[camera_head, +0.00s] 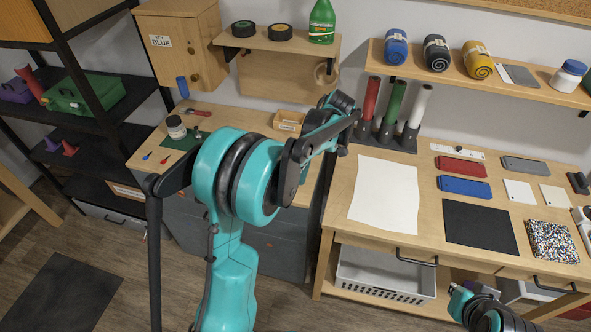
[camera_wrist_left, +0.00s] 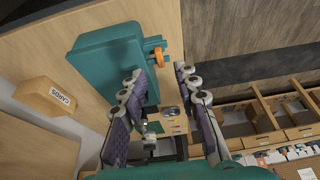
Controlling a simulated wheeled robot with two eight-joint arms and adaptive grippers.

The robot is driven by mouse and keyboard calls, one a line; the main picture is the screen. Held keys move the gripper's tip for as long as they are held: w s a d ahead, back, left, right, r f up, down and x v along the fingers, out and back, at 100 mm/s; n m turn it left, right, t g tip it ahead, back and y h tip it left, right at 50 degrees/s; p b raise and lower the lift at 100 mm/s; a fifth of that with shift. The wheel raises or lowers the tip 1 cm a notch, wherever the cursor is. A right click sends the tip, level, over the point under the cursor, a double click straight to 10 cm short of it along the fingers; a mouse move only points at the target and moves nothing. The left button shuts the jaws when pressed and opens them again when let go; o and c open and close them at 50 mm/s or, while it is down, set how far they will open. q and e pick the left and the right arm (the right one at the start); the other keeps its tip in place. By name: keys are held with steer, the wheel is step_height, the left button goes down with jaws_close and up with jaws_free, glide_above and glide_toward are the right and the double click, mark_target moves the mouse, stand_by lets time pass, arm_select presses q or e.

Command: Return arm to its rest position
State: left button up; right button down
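My left arm (camera_head: 240,185) rises through the middle of the head view. Its elbow is bent, and its far links (camera_head: 325,125) reach up and right, in front of the gap between the two workbenches. Its fingers cannot be made out in the head view. In the left wrist view my left gripper (camera_wrist_left: 159,76) has its two purple-padded fingers well apart, with nothing held between them. A teal box (camera_wrist_left: 110,62) with an orange knob (camera_wrist_left: 158,57) is beyond the fingertips. A part of my right arm (camera_head: 490,312) shows at the bottom right of the head view; its fingers are not visible.
The right workbench holds a white sheet (camera_head: 385,195), a black mat (camera_head: 480,226) and colored blocks. Above are shelves with a green bottle (camera_head: 321,22) and rolled towels (camera_head: 436,53). A dark shelving rack (camera_head: 90,175) stands left. Open floor (camera_head: 140,285) lies lower left.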

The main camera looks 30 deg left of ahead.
arm_select(q)
steer(key=shift+v, duration=1)
steer(key=s+d+r+m+t+h, duration=0.2)
steer(key=s+d+r+m+t, duration=0.3)
steer(key=s+m, duration=0.5)
steer(key=s+d+f+m+t+h, duration=0.2)
steer(key=s+d+m, duration=0.4)
steer(key=s+m, duration=0.4)
steer(key=shift+s+d+m+t, duration=0.4)
steer(key=shift+s+t, duration=0.2)
steer(key=shift+t, duration=0.1)
steer(key=shift+a+f, duration=0.1)
steer(key=shift+a, duration=0.05)
